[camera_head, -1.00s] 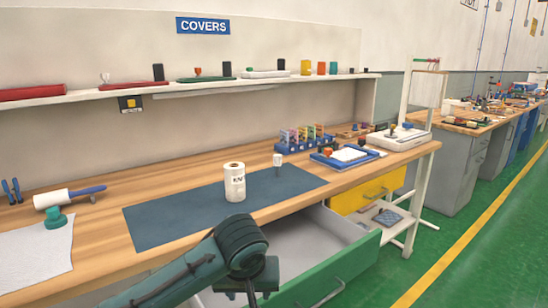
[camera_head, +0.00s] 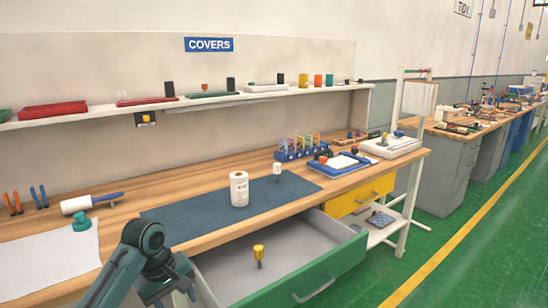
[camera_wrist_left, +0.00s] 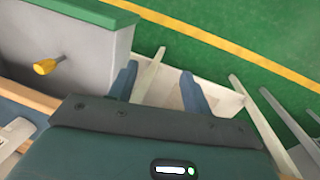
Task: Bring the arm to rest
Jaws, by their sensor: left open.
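My left arm comes in from the lower left in the head view, and its gripper (camera_head: 172,290) is low in front of the bench, left of the open drawer. In the left wrist view my left gripper (camera_wrist_left: 158,90) has its two blue-grey fingers apart, with nothing seen between them. A yellow-topped tool (camera_head: 259,256) stands in the grey drawer (camera_head: 312,242) with the green front, apart from the gripper. The tool also shows at the left of the wrist view (camera_wrist_left: 46,66). My right gripper is in neither view.
A lint roller (camera_head: 92,202) and a green-handled tool (camera_head: 81,222) are at left. The open green drawer front (camera_head: 315,278) juts out over the floor.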

